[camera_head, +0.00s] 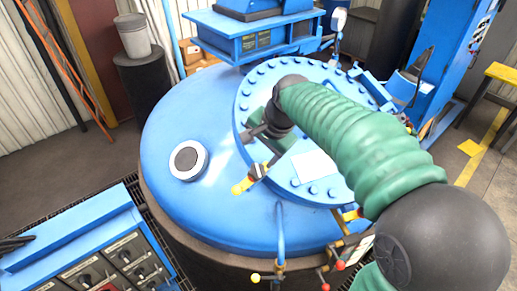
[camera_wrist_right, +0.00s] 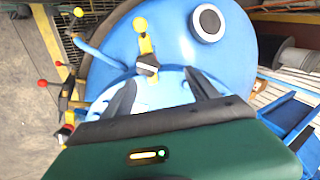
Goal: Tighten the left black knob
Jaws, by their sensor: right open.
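A small black knob (camera_head: 258,171) sits by a yellow-handled fitting (camera_head: 242,187) at the near left edge of the blue furnace lid. In the right wrist view the black knob (camera_wrist_right: 147,66) lies just beyond and between my right fingertips, with the yellow handle (camera_wrist_right: 142,38) behind it. My right gripper (camera_head: 263,147) is open and empty, with its dark fingers pointing at the knob; the fingers also show in the wrist view (camera_wrist_right: 160,84). I see a gap to the knob, but cannot tell its size. My left gripper is not in view.
The bolted lid (camera_head: 318,190) covers the blue furnace (camera_head: 215,222). A round port (camera_head: 188,160) stands left of the knob. A blue pipe (camera_head: 280,235) and red and yellow ball handles (camera_head: 340,265) are in front. A control panel (camera_head: 95,250) with black dials is at lower left.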

